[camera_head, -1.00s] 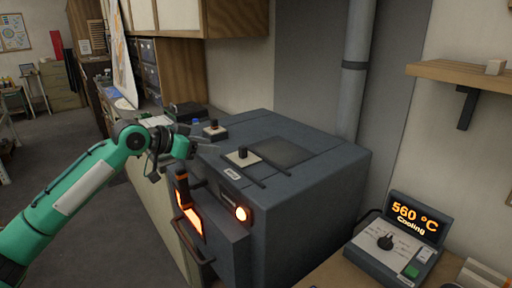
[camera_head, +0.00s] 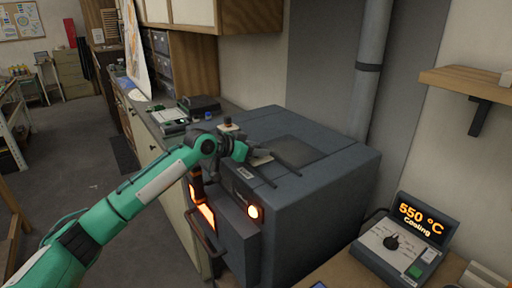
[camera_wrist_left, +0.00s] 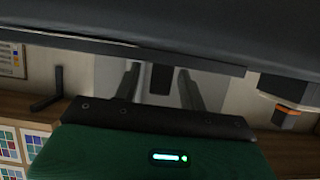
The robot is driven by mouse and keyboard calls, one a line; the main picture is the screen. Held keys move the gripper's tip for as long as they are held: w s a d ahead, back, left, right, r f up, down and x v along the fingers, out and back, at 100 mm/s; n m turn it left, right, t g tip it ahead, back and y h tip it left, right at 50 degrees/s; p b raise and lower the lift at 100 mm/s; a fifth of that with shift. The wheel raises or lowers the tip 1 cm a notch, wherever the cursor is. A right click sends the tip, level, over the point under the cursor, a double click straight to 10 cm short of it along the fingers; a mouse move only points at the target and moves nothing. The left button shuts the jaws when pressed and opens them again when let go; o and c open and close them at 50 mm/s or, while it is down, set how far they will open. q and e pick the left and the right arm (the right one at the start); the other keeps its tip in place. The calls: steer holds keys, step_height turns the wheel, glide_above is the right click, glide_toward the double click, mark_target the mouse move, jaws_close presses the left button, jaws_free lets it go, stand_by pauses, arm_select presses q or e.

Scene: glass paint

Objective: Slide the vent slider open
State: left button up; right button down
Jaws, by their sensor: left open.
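The vent slider is a pale plate (camera_head: 263,160) between two dark rails on top of the grey kiln (camera_head: 325,175). Its dark knob is hidden by my gripper in the head view. My left gripper (camera_head: 258,153) is open at the plate, low over the kiln top. In the left wrist view, a dark block that looks like the knob (camera_wrist_left: 160,79) stands between the two spread fingers, with gaps on both sides. The pale plate (camera_wrist_left: 107,75) shows behind them, and a dark rail (camera_wrist_left: 205,61) crosses the view. My right gripper is not in view.
A second small pale plate with a dark knob (camera_head: 228,126) sits near the kiln's far left edge. The kiln front has a glowing opening (camera_head: 207,215) and a handle. A controller (camera_head: 405,240) reading 550 °C, Cooling, stands at the right. A flue pipe (camera_head: 368,70) rises behind.

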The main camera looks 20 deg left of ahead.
mark_target(272, 170)
arm_select(q)
jaws_close()
steer(key=shift+s+d, duration=0.25)
steer(key=shift+d, duration=0.05)
steer(key=s+d+p, duration=0.1)
steer(key=s+d, duration=0.1)
steer(key=s+d+p, duration=0.2)
steer(key=d, duration=0.1)
steer(key=shift+s+d+r, duration=0.15)
steer(key=shift+s+d, duration=0.2)
steer(key=shift+d, duration=0.15)
steer(key=shift+f, duration=0.25)
